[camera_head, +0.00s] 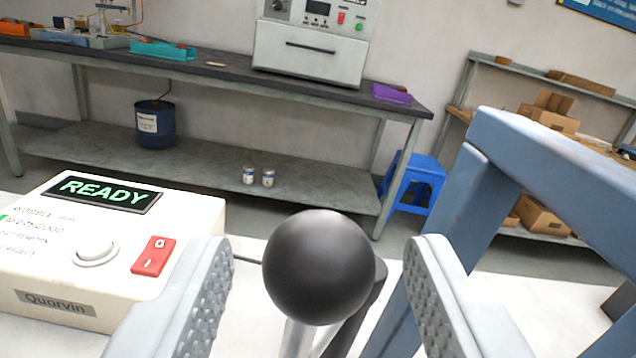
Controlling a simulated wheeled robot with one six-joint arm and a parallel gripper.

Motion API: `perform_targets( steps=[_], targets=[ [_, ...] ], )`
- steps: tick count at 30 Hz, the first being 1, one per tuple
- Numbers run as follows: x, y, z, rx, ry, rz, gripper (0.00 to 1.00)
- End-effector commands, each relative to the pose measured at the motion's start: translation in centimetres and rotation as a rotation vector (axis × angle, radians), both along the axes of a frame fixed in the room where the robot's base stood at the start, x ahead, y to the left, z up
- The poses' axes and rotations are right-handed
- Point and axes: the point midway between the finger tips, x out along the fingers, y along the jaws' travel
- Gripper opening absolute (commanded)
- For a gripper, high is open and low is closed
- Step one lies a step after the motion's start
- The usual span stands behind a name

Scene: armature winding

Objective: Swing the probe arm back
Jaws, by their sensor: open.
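A round black ball knob (318,267) on a pale metal rod stands in the lower middle of the camera_head view. I cannot tell for certain that it belongs to the probe arm. My gripper (322,285) is open, with one textured finger on each side of the knob. Gaps show between the knob and both fingers, so neither touches it. A dark part behind the knob is mostly hidden by it. A blue-grey metal frame (520,150) rises at the right.
A cream tester box (200,215) reads READY on its display (104,192) and has a red rocker switch (153,256); it sits close left of my gripper. Behind are a long bench (200,70), a blue stool (418,185) and a shelf with cardboard boxes (549,118).

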Motion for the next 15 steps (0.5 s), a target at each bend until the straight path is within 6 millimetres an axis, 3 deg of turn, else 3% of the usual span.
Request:
perform_targets(
  steps=[6,15],
  targets=[
    [1.9,0.0,0.0,0.000,0.001,0.000,0.50],
    [2.3,0.0,0.0,0.000,-0.001,0.000,0.50]
  ],
)
